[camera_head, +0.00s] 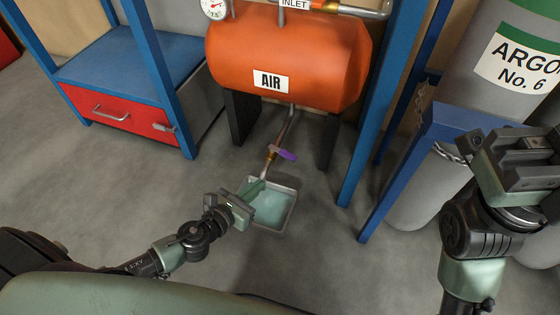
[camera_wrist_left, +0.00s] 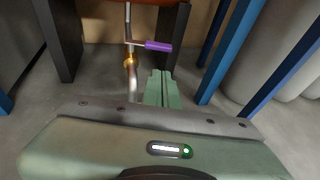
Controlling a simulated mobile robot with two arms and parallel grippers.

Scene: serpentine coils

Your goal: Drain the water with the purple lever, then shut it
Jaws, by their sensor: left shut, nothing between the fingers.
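The purple lever (camera_head: 286,155) sits on the drain pipe (camera_head: 277,140) under the orange air tank (camera_head: 285,55). It points right, crosswise to the pipe; it also shows in the left wrist view (camera_wrist_left: 159,46). A grey tray (camera_head: 290,211) on the floor below holds pale green-blue water (camera_head: 270,208). My left gripper (camera_head: 260,184) is shut and empty, over the tray's left side, below and left of the lever and apart from it. Its fingers (camera_wrist_left: 160,80) show in the wrist view. My right gripper (camera_head: 528,150) is at the far right, its fingertips unclear.
Blue frame posts (camera_head: 383,100) stand right of the tank, and dark tank legs (camera_head: 328,140) flank the pipe. A blue cabinet with a red drawer (camera_head: 120,112) stands at the left. A grey argon cylinder (camera_head: 490,80) is at the right. The floor around the tray is clear.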

